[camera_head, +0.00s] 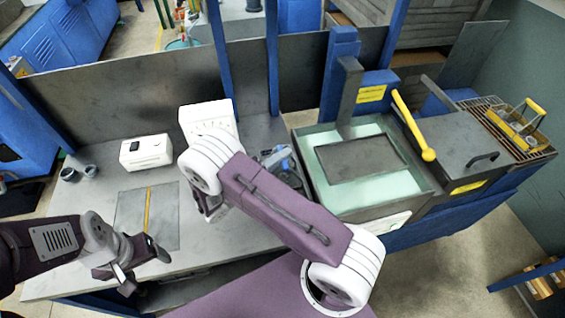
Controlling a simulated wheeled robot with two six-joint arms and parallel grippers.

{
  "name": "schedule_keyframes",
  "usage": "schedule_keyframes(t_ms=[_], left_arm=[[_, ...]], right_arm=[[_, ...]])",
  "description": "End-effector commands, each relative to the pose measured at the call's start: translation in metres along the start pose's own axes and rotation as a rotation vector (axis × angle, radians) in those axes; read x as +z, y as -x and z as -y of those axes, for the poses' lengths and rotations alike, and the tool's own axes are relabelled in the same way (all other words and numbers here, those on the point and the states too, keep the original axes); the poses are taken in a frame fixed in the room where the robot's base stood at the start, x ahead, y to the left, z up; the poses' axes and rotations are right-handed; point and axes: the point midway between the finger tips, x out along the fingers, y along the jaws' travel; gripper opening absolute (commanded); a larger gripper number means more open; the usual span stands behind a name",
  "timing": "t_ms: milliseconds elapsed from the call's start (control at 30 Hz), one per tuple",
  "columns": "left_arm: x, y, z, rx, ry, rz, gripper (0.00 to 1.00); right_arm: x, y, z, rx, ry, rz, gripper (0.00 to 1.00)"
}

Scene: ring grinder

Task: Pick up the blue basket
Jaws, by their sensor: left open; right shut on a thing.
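A small blue thing with grey parts (287,163) shows on the bench just behind my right arm. It may be the blue basket, but my arm covers much of it and I cannot tell its full shape. My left gripper (141,267) is open and empty above the front of the bench, near the dark square plate. My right arm folds across the middle of the view. Its fingertips are hidden behind its own links, so I cannot see what they hold.
A white box (146,152) and dark cups (78,170) stand on the grey bench (70,272). A yellow strip (147,209) lies on the dark plate (166,222).

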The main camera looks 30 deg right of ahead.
Motion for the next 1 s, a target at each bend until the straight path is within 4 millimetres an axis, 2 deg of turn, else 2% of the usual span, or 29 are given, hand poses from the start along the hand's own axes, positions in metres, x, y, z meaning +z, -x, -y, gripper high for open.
schedule_keyframes(t_ms=[100, 367, 800, 1000], left_arm=[[0.000, 0.000, 0.000, 0.000, 0.000, 0.000, 0.72], [0.000, 0.000, 0.000, 0.000, 0.000, 0.000, 0.72], [0.000, 0.002, 0.000, 0.000, 0.000, 0.000, 0.72], [0.000, 0.002, 0.000, 0.000, 0.000, 0.000, 0.72]], right_arm=[[-0.001, 0.000, 0.011, -0.002, 0.000, 0.000, 0.00], [-0.026, 0.000, 0.026, -0.003, 0.001, 0.001, 0.00], [-0.101, 0.000, 0.071, -0.003, 0.000, 0.002, 0.00], [-0.116, 0.000, 0.079, -0.003, 0.000, 0.001, 0.00]])
